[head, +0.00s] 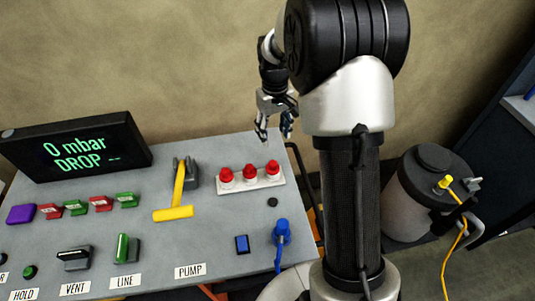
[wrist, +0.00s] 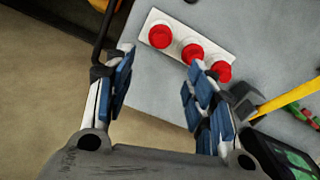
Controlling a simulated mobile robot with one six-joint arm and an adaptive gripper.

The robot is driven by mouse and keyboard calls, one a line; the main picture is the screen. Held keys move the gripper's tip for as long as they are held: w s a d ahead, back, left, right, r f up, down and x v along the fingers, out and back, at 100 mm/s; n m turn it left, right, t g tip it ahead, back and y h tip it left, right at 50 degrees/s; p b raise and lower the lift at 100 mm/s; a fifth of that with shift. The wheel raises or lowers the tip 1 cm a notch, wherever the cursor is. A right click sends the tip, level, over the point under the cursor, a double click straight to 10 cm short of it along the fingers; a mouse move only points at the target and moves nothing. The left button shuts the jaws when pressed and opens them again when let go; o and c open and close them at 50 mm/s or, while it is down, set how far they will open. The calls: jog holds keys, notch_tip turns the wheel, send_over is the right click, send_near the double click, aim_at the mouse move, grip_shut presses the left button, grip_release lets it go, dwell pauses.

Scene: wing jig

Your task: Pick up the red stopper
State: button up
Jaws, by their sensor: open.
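Three red stoppers stand upright in a row on a white holder (head: 253,181) at the panel's back right: the left one (head: 226,174), the middle one (head: 249,171) and the right one (head: 272,167). Nothing marks one of them out. My gripper (head: 274,131) is open and empty, above the panel's back edge and apart from the stoppers. In the wrist view the stoppers lie ahead of my gripper (wrist: 160,72). The nearest to the left finger is one stopper (wrist: 160,36); the one at the other end (wrist: 223,71) is partly behind the right finger.
A yellow T-handle (head: 178,195) stands left of the holder. A blue plug (head: 281,231) with a cable and a blue button (head: 242,244) are in front. A black display (head: 75,147) is at the back left. A metal canister (head: 414,205) stands right of the panel.

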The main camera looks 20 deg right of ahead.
aim_at(273, 163)
notch_tip(273, 163, down, 17)
jog(key=b, duration=0.3)
jog(key=shift+b, duration=0.3)
jog(key=shift+c, duration=0.2)
jog(key=c, duration=0.8)
jog(key=shift+r, duration=0.1)
notch_tip(273, 163, up, 23)
jog(key=p, duration=0.6)
jog(key=shift+p, duration=0.3)
